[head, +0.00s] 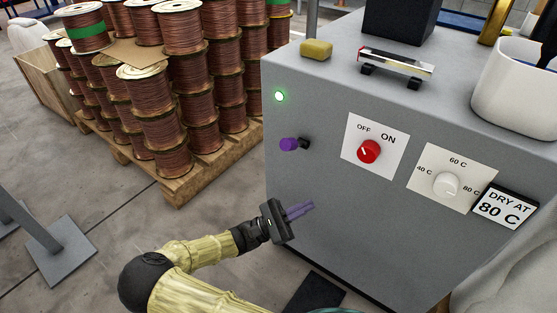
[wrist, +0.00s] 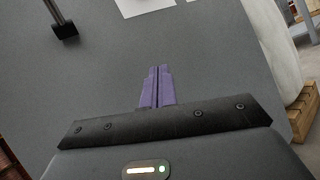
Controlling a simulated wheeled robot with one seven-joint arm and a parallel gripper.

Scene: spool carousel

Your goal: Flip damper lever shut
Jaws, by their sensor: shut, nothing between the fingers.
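The damper lever appears to be the short lever with a purple knob (head: 288,144) and a black hub (head: 304,143) on the grey cabinet's front, left of the OFF/ON plate. The lever points left. In the wrist view a dark stem and block (wrist: 65,31) at the upper left look like part of it; no purple knob shows there. My gripper (head: 311,206) is below the lever, in front of the cabinet face and apart from the lever. Its purple fingers, also in the wrist view (wrist: 157,72), are together with nothing between them.
The cabinet (head: 330,210) also carries a red switch (head: 368,151), a white temperature dial (head: 447,185), a lit green lamp (head: 279,96) and a "DRY AT 80 C" sign (head: 504,208). A yellow block (head: 316,50) sits on top. Pallets of copper spools (head: 185,90) stand left behind.

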